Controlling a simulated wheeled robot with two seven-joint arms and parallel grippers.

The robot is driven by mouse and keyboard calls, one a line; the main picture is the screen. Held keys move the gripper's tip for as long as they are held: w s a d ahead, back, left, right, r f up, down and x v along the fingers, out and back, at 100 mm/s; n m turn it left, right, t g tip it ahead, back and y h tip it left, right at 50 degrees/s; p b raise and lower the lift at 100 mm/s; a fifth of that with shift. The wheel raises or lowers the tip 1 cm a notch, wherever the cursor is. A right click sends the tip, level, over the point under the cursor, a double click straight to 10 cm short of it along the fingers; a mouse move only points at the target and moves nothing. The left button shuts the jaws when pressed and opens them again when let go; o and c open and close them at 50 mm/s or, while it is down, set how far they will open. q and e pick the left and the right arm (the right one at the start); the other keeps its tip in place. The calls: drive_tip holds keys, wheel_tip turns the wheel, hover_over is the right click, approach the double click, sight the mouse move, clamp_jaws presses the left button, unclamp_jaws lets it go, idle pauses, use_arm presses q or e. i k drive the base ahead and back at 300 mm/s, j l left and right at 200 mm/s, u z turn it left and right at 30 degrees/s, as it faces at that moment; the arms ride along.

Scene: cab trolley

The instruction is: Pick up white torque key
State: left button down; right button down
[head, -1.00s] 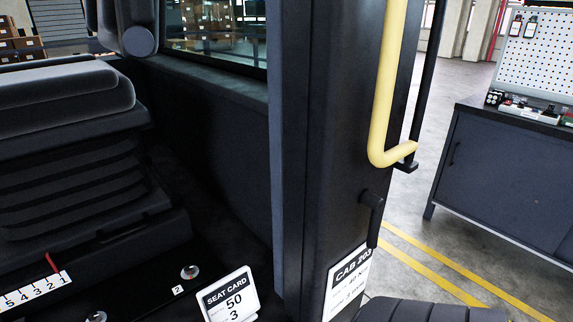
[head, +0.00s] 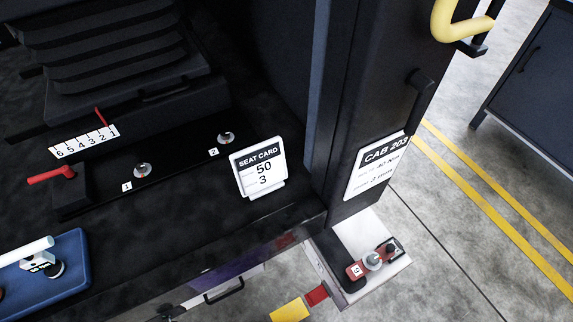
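A white T-handled tool (head: 38,260), which looks like the white torque key, lies on a blue tray (head: 75,285) at the lower left of the head view. Its white bar runs to the left edge and is partly cut off. A dark round end shows at its right side. Neither of my grippers can be made out in the head view.
A seat card (head: 259,168) stands on the dark cab floor near bolts marked 1 (head: 142,170) and 2 (head: 225,138). A red lever (head: 50,175) and number scale (head: 85,142) sit left. A white ledge (head: 365,235) holding red tools lies beyond the door post.

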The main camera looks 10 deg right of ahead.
sight(33, 258)
drive_tip(key=k+j+u, duration=0.1)
drive_tip(key=u, duration=0.35)
drive_tip(key=j+u, duration=0.1)
drive_tip(key=u, duration=0.3)
drive_tip(key=k+j+u, duration=0.1)
drive_tip(key=u, duration=0.35)
drive_tip(key=j+u, duration=0.25)
drive_tip(key=u, duration=0.2)
